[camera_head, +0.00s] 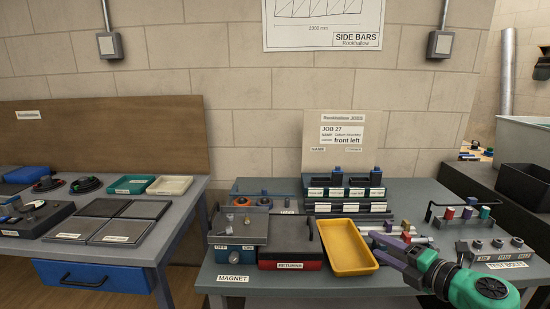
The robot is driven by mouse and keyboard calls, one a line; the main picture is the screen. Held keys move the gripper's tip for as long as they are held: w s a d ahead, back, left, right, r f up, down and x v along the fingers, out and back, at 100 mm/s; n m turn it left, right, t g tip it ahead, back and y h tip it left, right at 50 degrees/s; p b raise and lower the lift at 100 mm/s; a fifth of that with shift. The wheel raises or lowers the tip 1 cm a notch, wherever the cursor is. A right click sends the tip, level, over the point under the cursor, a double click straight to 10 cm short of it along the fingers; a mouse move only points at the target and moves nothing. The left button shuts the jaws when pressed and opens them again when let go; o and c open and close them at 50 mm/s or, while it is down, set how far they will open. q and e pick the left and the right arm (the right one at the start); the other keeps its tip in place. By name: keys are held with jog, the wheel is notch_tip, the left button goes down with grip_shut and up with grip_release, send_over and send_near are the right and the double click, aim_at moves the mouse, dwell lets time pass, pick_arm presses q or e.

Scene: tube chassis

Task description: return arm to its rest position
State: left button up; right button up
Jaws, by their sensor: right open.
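My right arm comes in from the lower right, with a green joint and a dark wrist. My right gripper (378,243) is open, over the right part of the middle workbench, just right of the yellow tray (369,268). Its fingers look purple and grey, and small parts behind them make the tips hard to separate. I see nothing held in it. My left arm and left gripper are not in view.
The magnet unit (235,254) and a red-fronted box (291,265) stand left of the tray. A labelled rack (347,208) stands behind. A bolt block (497,250) and a dark rail frame (430,212) stand right. A left bench (180,215) holds bins and dark pads.

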jog(key=s+d+f+m+g+h, duration=0.1)
jog(key=s+d+f+m+h, duration=0.2)
jog(key=f+m, duration=0.4)
jog(key=s+d+f+m+h, duration=0.1)
jog(key=s+f+m+h, duration=0.3)
jog(key=m, duration=0.5)
jog(key=s+a+f+m+g, duration=0.35)
jog(key=s+f+g, duration=0.2)
jog(key=s, duration=0.25)
jog(key=s+a+f+m+g, duration=0.3)
jog(key=s+f+m+g, duration=0.15)
jog(key=s+f, duration=0.55)
jog(key=f, duration=1)
jog(key=s+f, duration=0.2)
jog(key=f, duration=1.1)
jog(key=s+d+f+g, duration=0.1)
jog(key=s+f, duration=0.5)
jog(key=s, duration=0.2)
jog(key=s+d+f, duration=0.2)
jog(key=s+f, duration=0.3)
jog(key=s, duration=0.2)
jog(key=shift+s+d+f+g, duration=0.3)
jog(key=shift+s+f+g, duration=0.05)
jog(key=shift+f+g, duration=0.05)
